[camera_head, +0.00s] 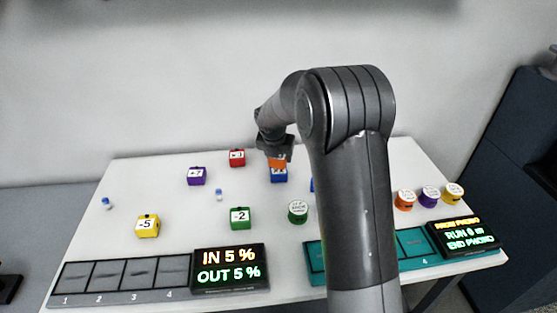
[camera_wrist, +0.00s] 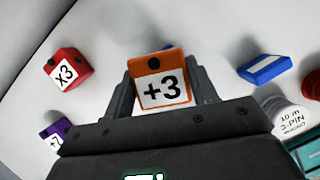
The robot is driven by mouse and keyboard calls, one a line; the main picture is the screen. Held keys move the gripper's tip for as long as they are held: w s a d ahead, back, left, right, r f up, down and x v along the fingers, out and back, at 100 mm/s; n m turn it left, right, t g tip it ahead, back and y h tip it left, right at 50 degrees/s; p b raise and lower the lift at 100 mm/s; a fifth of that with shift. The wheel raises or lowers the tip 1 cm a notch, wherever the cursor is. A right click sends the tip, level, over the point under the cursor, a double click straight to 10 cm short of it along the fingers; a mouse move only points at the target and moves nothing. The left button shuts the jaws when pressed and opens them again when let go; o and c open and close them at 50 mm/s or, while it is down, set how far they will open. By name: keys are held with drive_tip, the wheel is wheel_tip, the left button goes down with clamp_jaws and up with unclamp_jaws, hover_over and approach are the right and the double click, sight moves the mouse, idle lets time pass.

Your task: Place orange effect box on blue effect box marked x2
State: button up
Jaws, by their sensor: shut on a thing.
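The orange effect box marked +3 (camera_wrist: 163,68) is between the two fingers of my gripper (camera_wrist: 164,80) in the wrist view. In the head view, the orange box (camera_head: 277,162) shows just below my gripper (camera_head: 276,153), directly above a blue effect box (camera_head: 279,178). Its label is too small to read surely. Slivers of blue (camera_wrist: 207,101) show behind the orange box in the wrist view. I cannot tell whether the orange box touches the blue one or hangs slightly above it.
A red x3 box (camera_wrist: 67,69) and a purple box (camera_head: 197,176) stand to the left. Yellow -5 (camera_head: 148,226) and green -2 (camera_head: 242,219) boxes stand nearer. Round cable containers (camera_head: 405,200) stand at right. A grey slot tray (camera_head: 125,290) lies along the front. My arm hides part of the table.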

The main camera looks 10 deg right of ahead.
drive_tip(key=shift+f, duration=1)
drive_tip(key=o, duration=1)
drive_tip(key=shift+f, duration=0.15)
drive_tip(key=shift+o, duration=0.2)
